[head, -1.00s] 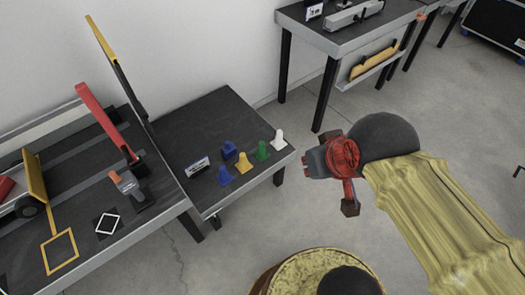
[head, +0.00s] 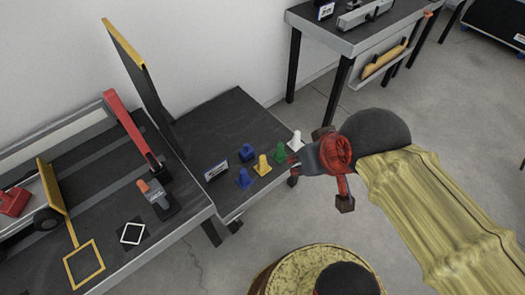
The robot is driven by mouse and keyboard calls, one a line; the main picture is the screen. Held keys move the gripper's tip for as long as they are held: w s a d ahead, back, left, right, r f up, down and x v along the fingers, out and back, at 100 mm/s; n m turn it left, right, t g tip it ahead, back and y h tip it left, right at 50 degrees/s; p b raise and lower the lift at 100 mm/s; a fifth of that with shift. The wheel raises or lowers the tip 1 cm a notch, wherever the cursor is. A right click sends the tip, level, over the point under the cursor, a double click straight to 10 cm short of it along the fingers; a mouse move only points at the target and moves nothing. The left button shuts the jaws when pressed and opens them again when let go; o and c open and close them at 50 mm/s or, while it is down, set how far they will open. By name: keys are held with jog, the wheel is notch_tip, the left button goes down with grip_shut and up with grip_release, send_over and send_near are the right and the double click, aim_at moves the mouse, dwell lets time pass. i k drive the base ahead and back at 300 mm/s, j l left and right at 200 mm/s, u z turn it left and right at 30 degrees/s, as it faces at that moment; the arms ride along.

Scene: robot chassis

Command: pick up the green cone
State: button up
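The green cone (head: 280,153) stands upright on the dark low table, between the yellow cone (head: 262,166) and the white cone (head: 296,141). My gripper (head: 333,168) is just right of the cones in the picture, near the table's right corner. Its two dark finger ends are spread apart, and I see nothing held between them. In the picture a small gap separates it from the green cone. Its height above the table is hard to judge.
A blue cone (head: 243,178), a blue block-like object (head: 247,153) and a small label sign (head: 216,170) share the low table (head: 215,125). A workbench with a red lever (head: 130,128) adjoins at left. Another table (head: 345,45) stands behind. Floor at right is open.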

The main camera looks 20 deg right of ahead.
aim_at(280, 156)
jog(key=i+j+z, duration=0.1)
jog(key=j+z, duration=0.35)
jog(key=j, duration=0.2)
jog(key=j+z, duration=0.6)
jog(key=z, duration=1)
